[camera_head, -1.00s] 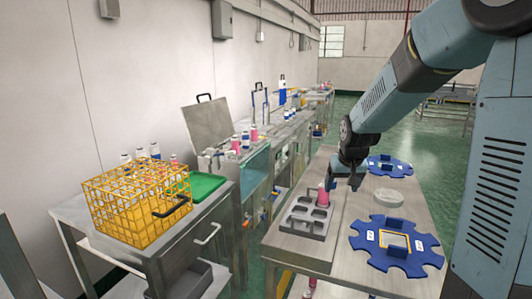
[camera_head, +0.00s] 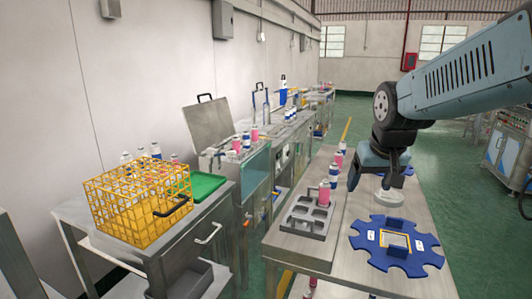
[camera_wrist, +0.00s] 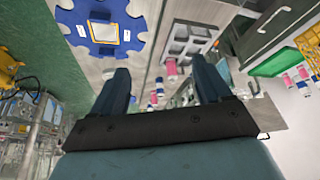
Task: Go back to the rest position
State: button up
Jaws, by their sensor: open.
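My gripper (camera_head: 378,178) hangs over the right-hand table, above the round white disc (camera_head: 389,197). In the wrist view its two dark fingers (camera_wrist: 162,85) are spread apart with nothing between them. A pink can (camera_head: 324,193) stands upright in the grey holder tray (camera_head: 303,228), left of my gripper and apart from it. The tray (camera_wrist: 178,47) and a pink can (camera_wrist: 170,69) also show in the wrist view.
A blue gear-shaped fixture (camera_head: 372,256) lies on the table (camera_head: 340,262) in front of my gripper. Several cans stand behind the tray. A yellow wire basket (camera_head: 130,215) and green tray (camera_head: 207,186) sit on the left bench. Green floor lies open at right.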

jog(key=s+r, duration=0.1)
jog(key=s, duration=1.1)
jog(key=shift+s+r, duration=0.15)
jog(key=shift+r, duration=0.05)
